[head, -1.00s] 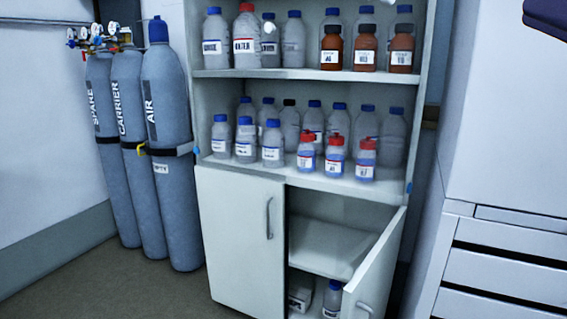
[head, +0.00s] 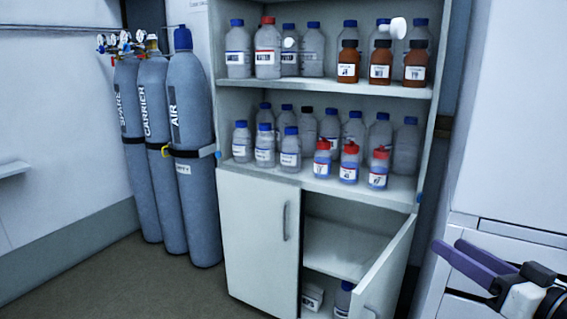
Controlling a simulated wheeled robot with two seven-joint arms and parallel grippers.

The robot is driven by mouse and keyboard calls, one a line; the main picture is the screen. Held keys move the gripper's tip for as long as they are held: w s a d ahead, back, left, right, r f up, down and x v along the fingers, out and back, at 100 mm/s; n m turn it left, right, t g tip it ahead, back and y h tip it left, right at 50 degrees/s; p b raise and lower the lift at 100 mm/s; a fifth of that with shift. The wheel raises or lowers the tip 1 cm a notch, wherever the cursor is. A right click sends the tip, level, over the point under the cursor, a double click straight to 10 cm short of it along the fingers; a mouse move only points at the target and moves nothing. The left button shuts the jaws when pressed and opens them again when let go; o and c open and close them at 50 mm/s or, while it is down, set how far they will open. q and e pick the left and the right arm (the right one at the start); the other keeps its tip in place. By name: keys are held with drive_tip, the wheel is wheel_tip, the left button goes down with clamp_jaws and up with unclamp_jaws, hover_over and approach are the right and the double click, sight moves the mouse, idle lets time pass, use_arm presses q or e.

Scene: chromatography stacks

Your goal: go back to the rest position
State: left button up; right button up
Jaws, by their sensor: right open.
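My right gripper (head: 462,262) is at the lower right of the head view, in front of the white drawer unit. Its purple fingers point left and are apart, with nothing between them. It touches no bottle or shelf that I can see. My left gripper is not in view.
A white cabinet (head: 258,228) holds several bottles on two open shelves. Its lower right door (head: 388,268) stands open towards me. Grey gas cylinders (head: 190,150) stand to its left. A white drawer unit (head: 510,150) is at the right. The floor (head: 110,275) at lower left is clear.

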drive_tip(key=s+a+f+g+h+p, duration=0.1)
drive_tip(key=s+f, duration=0.1)
drive_tip(key=f, duration=0.5)
drive_tip(key=s+a+f+g+h+p, duration=0.1)
drive_tip(key=a+f, duration=0.1)
drive_tip(key=f, duration=0.4)
drive_tip(key=s+a+f+g+p, duration=0.1)
drive_tip(key=s+a+f+g, duration=0.1)
drive_tip(key=s+a+f, duration=0.4)
drive_tip(key=s+a+f+n+g+h+p, duration=0.1)
drive_tip(key=s+a+f, duration=0.6)
drive_tip(key=s+f, duration=0.7)
drive_tip(key=g+p, duration=0.1)
drive_tip(key=g, duration=0.1)
drive_tip(key=shift+s+a+f+g, duration=0.2)
drive_tip(key=shift+s+a+g, duration=0.1)
